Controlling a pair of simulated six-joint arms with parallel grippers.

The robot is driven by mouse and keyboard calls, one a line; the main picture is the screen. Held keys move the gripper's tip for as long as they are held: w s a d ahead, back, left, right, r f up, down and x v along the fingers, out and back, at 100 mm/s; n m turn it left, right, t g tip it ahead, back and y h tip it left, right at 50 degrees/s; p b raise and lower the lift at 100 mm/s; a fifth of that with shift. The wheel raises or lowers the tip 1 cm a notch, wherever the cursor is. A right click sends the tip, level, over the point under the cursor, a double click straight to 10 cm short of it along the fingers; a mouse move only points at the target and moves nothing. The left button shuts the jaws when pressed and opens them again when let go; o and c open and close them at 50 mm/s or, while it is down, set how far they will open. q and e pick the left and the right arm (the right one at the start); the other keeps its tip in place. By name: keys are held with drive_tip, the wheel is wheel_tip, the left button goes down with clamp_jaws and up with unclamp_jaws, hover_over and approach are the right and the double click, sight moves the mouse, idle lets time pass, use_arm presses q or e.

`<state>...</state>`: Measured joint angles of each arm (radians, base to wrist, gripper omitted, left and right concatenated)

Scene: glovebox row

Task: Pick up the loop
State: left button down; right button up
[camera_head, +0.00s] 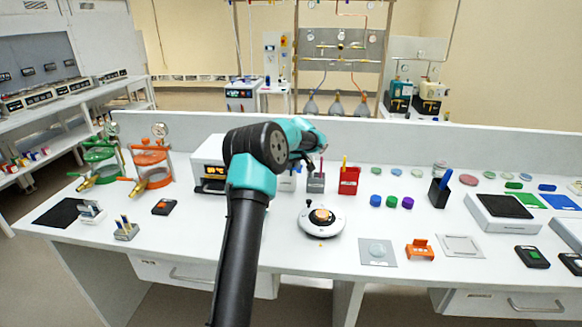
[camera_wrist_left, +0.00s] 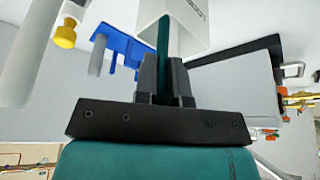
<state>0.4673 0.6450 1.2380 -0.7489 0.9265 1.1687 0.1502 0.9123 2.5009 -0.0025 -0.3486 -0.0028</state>
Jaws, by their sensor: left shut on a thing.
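My left gripper (camera_wrist_left: 163,75) is shut in the left wrist view. Its two dark fingers close on a thin dark-green upright strip (camera_wrist_left: 163,42), which looks like the handle of the loop. The loop's wire end cannot be made out. The strip stands in front of a white block with lettering (camera_wrist_left: 183,22); I cannot tell whether it touches it. In the head view my left arm reaches over the bench to the small holders at the back, and its own wrist hides most of the gripper and the loop. My right gripper is not in view.
A grey holder (camera_head: 316,183) and a red holder (camera_head: 348,182) stand right of my wrist. A round white device (camera_head: 321,229) sits in front. A white heater with a display (camera_head: 209,172) is to the left. A blue rack (camera_wrist_left: 122,46) shows in the wrist view.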

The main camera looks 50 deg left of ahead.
use_arm(q)
wheel_tip(320, 180, up, 10)
idle(0.5)
idle(0.4)
